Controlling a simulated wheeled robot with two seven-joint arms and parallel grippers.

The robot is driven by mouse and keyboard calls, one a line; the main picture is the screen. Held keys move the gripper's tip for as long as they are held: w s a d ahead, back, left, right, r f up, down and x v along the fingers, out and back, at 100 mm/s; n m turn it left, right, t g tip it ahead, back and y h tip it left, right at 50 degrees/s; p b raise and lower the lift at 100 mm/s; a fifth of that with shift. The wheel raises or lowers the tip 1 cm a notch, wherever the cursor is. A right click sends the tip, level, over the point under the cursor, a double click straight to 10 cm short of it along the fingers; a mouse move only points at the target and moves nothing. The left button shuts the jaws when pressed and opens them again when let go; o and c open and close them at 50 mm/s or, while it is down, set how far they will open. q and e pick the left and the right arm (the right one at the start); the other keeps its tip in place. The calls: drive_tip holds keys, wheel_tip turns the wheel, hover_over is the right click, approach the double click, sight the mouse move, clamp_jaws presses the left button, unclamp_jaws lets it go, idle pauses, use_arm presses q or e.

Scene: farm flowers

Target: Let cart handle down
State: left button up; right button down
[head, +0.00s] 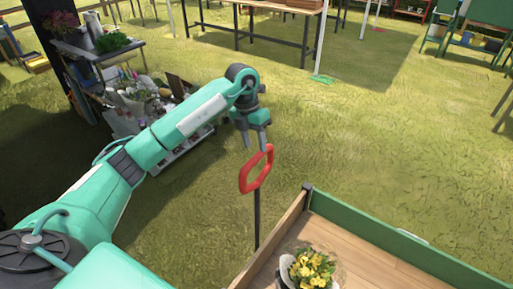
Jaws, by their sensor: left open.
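The cart handle (257,169) is a red loop on a dark upright rod. It stands upright beside the left corner of the cart (370,228), which has a wooden bed and a green end board. My left gripper (254,146) is open, pointing down just above the top of the red loop. Its fingertips are close to the loop, and I cannot tell whether they touch it. The lower end of the rod is hidden behind the cart's side board. My right gripper is not in view.
A bouquet of yellow flowers (308,269) stands in the cart bed. A shelf with plants and pots (130,90) is at the left, behind my arm. A table (262,38) stands at the back. The grass right of the handle is clear.

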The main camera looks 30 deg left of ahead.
sight(257, 154)
use_arm(q)
drive_tip(key=shift+d+f+p, duration=0.2)
drive_tip(key=shift+f, duration=0.75)
drive_tip(key=shift+d+f+p, duration=0.2)
drive_tip(key=shift+f, duration=0.75)
drive_tip(key=shift+s, duration=0.1)
clamp_jaws()
